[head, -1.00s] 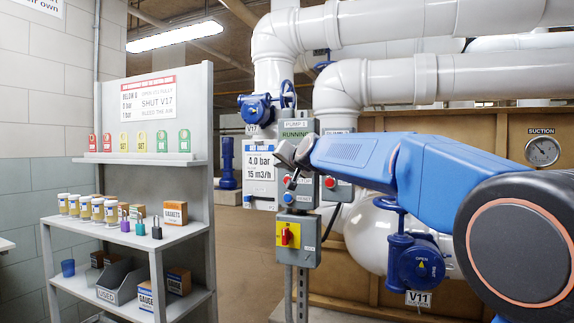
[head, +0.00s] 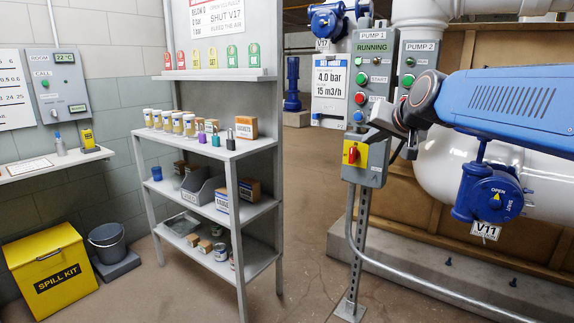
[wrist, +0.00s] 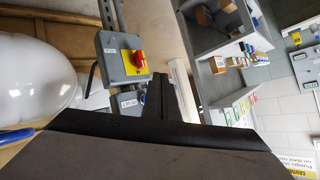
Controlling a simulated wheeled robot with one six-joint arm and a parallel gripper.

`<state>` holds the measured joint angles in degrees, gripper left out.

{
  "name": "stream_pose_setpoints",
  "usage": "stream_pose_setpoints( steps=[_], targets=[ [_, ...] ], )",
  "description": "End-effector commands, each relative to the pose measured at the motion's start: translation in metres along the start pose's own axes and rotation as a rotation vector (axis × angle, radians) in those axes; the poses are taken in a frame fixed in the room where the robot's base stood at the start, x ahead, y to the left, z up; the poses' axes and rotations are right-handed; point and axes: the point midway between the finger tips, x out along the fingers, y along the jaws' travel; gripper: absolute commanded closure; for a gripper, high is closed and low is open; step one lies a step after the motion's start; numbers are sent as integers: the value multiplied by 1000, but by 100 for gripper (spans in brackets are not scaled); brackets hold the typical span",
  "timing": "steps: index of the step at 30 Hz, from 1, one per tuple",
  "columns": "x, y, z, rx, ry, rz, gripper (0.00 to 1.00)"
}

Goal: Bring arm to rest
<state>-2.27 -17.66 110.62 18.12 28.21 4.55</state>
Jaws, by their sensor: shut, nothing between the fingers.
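My arm (head: 515,100) reaches in from the right of the head view, in front of the white pipework. My gripper (head: 398,152) is partly hidden by the wrist and hangs close to the Pump 2 side of the panel in the picture. In the wrist view my gripper (wrist: 166,92) shows as two dark fingers together, empty. The yellow switch plate with its red handle (head: 353,152) is just left of the gripper in the head view. It also shows in the wrist view (wrist: 137,60). I cannot tell the gap between them.
The pump panel (head: 371,48) stands on a metal post (head: 357,245). A blue valve V11 (head: 490,195) is below the arm. A grey shelf (head: 228,150) with jars and boxes stands left. A yellow spill kit (head: 50,272) and a bucket (head: 108,240) are far left. Open floor lies between shelf and post.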

Motion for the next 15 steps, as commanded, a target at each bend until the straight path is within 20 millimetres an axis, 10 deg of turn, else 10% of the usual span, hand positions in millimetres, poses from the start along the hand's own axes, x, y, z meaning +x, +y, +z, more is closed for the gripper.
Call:
stream_pose_setpoints(
  steps=[15],
  targets=[
    [-114,113,270,-197,-398,187,100]
  ],
)
